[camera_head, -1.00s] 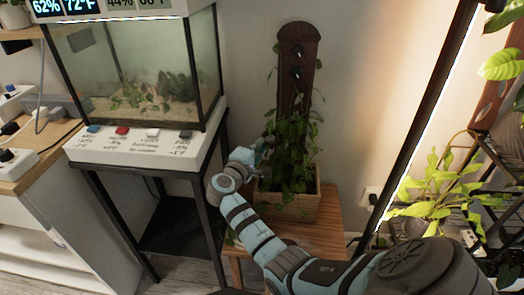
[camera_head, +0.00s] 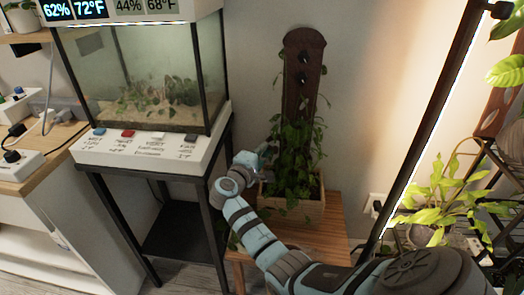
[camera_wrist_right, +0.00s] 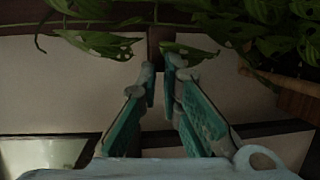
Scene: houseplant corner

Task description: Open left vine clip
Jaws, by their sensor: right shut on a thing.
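A leafy vine (camera_head: 290,172) climbs a dark upright wooden board (camera_head: 304,42) in a light wooden planter (camera_head: 300,208). Dark round fittings sit on the board's upper part. My right gripper (camera_head: 265,153) is at the left edge of the vine, above the planter's rim. In the right wrist view its teal fingers (camera_wrist_right: 162,72) point at hanging leaves (camera_wrist_right: 190,52). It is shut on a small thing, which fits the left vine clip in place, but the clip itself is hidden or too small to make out. My left gripper is not in view.
The planter stands on a small wooden table (camera_head: 320,235). A glass terrarium (camera_head: 150,75) on a black stand (camera_head: 170,215) is close on the left. A dark lamp pole (camera_head: 425,135) and a leafy potted plant (camera_head: 435,195) are on the right.

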